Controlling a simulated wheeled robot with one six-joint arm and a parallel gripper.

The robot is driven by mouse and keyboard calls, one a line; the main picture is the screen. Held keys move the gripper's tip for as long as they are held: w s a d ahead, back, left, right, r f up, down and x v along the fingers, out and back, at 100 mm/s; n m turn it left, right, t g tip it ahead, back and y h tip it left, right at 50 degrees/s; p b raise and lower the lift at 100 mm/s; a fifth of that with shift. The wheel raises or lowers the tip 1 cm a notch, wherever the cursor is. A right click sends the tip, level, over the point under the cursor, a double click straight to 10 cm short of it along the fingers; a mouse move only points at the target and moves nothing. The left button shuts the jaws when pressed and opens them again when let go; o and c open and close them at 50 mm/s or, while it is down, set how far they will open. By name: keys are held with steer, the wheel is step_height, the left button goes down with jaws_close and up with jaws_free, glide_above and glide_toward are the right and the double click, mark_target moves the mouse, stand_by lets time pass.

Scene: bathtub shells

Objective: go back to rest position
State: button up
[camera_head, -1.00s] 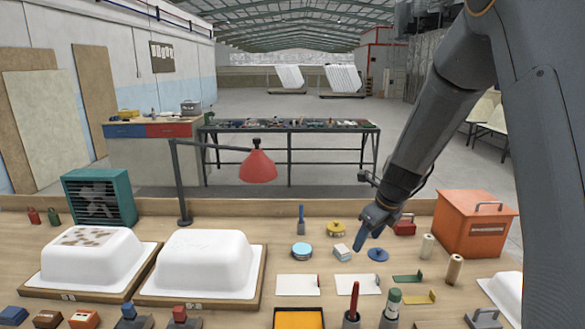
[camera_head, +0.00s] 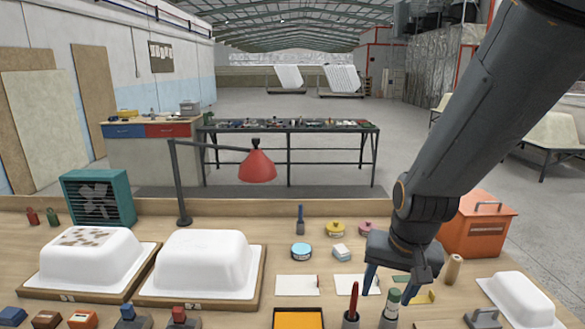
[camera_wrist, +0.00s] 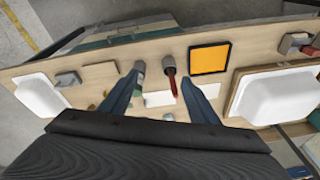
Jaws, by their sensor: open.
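My gripper (camera_head: 393,285) is at the right of the bench in the head view, above the small items and behind the green-capped bottle. It points downward. Its two blue fingers are apart, and they also show in the wrist view (camera_wrist: 160,97) with nothing held between them. The wrist view looks down on the bench from above. My gripper and arm hide part of the bench and the left side of the orange box (camera_head: 480,222).
White tub shells (camera_head: 205,262) sit on wooden boards at the left and centre. A red lamp (camera_head: 257,166) and a teal fan (camera_head: 98,197) stand behind them. A red-handled tool (camera_head: 353,300) and a green-capped bottle (camera_head: 391,300) stand at the front. Another white shell (camera_head: 522,298) lies at right.

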steer(key=s+f+n+g+b, duration=0.1)
steer(key=s+f+n+b, duration=0.2)
steer(key=f+b, duration=0.7)
steer(key=shift+f+g, duration=0.3)
steer(key=shift+f, duration=0.55)
